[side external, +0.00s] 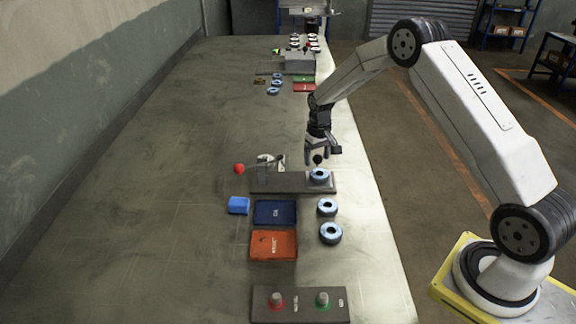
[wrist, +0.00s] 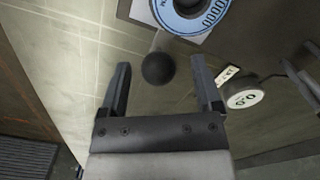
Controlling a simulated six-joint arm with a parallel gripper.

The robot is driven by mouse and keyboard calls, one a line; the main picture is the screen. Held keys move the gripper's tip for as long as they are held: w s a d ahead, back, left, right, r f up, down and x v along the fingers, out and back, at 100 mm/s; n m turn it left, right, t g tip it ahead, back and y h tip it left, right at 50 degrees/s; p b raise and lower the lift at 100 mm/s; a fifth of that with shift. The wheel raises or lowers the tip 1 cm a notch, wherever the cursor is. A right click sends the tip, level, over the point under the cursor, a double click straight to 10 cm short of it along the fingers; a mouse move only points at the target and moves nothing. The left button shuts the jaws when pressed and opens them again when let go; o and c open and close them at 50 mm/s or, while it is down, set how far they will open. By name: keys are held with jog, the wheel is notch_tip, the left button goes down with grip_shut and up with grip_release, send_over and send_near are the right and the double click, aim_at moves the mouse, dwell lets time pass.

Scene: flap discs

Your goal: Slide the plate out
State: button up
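A light plate (wrist: 142,12) shows at the top of the wrist view, under a blue-rimmed flap disc (wrist: 188,14); most of it is covered or out of frame. A thin rod leads from the plate to a black ball knob (wrist: 158,68). My gripper (wrist: 161,72) is open, with the knob between its two fingers and visible gaps on both sides. In the side view, my gripper (side external: 317,157) is at the black knob, just behind the disc (side external: 320,175) on the grey fixture base (side external: 285,183).
A toggle clamp with a red ball (side external: 239,169) stands on the fixture's left. A round dial (wrist: 244,97) is right of my fingers.

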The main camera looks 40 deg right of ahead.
jog(key=shift+r, duration=4.05)
